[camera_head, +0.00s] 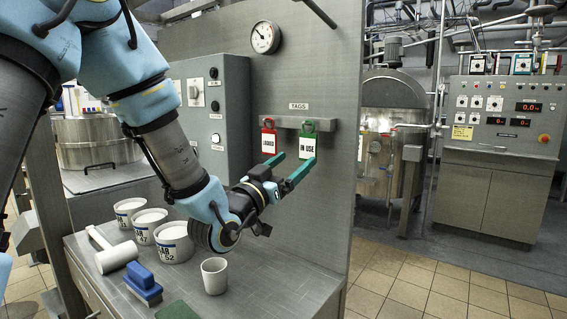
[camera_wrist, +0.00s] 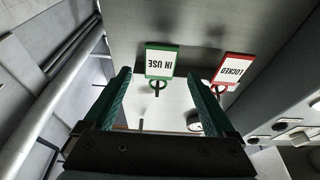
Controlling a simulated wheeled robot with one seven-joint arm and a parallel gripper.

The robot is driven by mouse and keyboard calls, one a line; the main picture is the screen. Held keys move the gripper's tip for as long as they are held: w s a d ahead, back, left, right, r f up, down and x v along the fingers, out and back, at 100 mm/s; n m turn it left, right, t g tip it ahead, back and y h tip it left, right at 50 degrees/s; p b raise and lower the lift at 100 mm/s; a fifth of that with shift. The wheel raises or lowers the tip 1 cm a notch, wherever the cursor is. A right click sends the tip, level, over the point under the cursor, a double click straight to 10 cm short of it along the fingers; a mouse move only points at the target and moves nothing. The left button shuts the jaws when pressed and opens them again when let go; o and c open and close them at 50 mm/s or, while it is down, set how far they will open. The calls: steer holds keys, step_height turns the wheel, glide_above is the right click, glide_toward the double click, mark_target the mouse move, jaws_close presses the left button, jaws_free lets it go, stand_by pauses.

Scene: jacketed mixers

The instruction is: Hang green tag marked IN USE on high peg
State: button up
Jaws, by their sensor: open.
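The green tag marked IN USE (camera_head: 308,143) hangs by its ring from the rail under the TAGS label (camera_head: 298,106). In the wrist view the same tag (camera_wrist: 161,62) shows upside down, between the fingers in the picture. My gripper (camera_head: 289,167) is open and empty, just below and in front of the tags, its green fingers pointing toward the wall panel. The fingers (camera_wrist: 158,78) also show spread apart in the wrist view. I see no contact with the tag. I cannot make out which peg is the high one.
A red LOCKED tag (camera_head: 268,139) hangs left of the green one. A gauge (camera_head: 265,37) is above. Tubs, a mallet (camera_head: 112,250), a blue brush (camera_head: 143,282) and a white cup (camera_head: 214,275) stand on the bench below. A control cabinet (camera_head: 497,140) stands at the right.

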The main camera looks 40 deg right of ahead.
mark_target(307, 145)
steer(key=shift+x, duration=3.35)
steer(key=shift+c, duration=0.2)
steer(key=c, duration=0.8)
steer(key=shift+r, duration=0.1)
steer(key=shift+r, duration=0.1)
steer(key=shift+r, duration=0.35)
steer(key=shift+a, duration=0.1)
